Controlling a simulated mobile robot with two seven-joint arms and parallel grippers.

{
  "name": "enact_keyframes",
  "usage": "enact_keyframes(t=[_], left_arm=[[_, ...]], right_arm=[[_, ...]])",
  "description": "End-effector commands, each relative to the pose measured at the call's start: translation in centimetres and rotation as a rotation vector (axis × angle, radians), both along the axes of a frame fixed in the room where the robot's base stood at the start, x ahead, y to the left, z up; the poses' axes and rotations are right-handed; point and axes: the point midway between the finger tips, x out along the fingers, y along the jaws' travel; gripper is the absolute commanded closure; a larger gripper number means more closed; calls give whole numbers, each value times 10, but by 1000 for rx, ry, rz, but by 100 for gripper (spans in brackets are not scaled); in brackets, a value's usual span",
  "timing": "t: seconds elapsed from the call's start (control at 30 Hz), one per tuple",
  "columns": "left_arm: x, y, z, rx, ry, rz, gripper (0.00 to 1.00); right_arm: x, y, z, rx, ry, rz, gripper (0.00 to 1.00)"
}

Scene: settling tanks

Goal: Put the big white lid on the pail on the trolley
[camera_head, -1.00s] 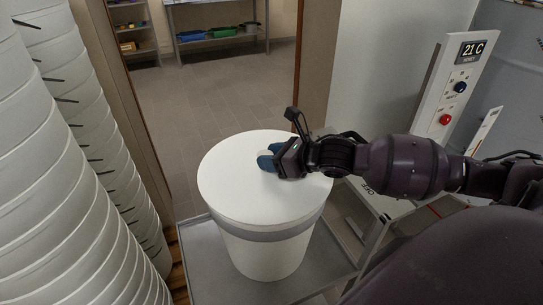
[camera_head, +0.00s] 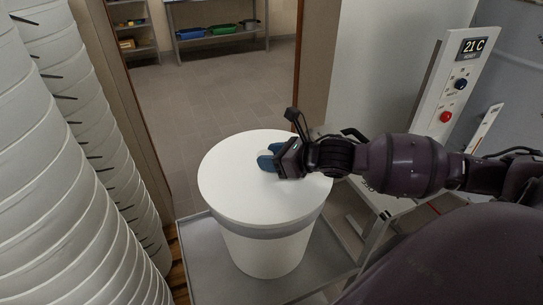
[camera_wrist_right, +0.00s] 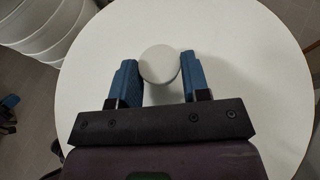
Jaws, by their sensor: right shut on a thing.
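The big white lid (camera_head: 235,190) lies flat over the top of the white pail (camera_head: 264,254), and no gap shows between them from here. The pail stands upright on the grey trolley (camera_head: 205,268). My right gripper (camera_head: 266,160) comes in from the right over the lid's middle. Its blue fingers are shut on the lid's round white knob, which shows between them in the right wrist view (camera_wrist_right: 159,65). The lid (camera_wrist_right: 250,60) fills most of that view. My left gripper is not in view.
Tall stacks of white ribbed tubs (camera_head: 60,150) stand close on the left. A control panel (camera_head: 455,85) reading 21 C, with a red button, stands at the right. Shelving (camera_head: 215,38) with coloured trays is at the back, beyond clear tiled floor.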

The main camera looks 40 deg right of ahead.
Motion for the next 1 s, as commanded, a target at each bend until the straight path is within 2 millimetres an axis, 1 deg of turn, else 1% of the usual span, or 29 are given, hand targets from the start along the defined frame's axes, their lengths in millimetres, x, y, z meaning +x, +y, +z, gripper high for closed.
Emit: enact_keyframes(t=[0.63,0.97,1.0], left_arm=[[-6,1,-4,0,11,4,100],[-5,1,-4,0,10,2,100],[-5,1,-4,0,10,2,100]], right_arm=[[0,0,-5,0,-1,0,87],[0,0,-5,0,-1,0,87],[0,0,-5,0,-1,0,51]])
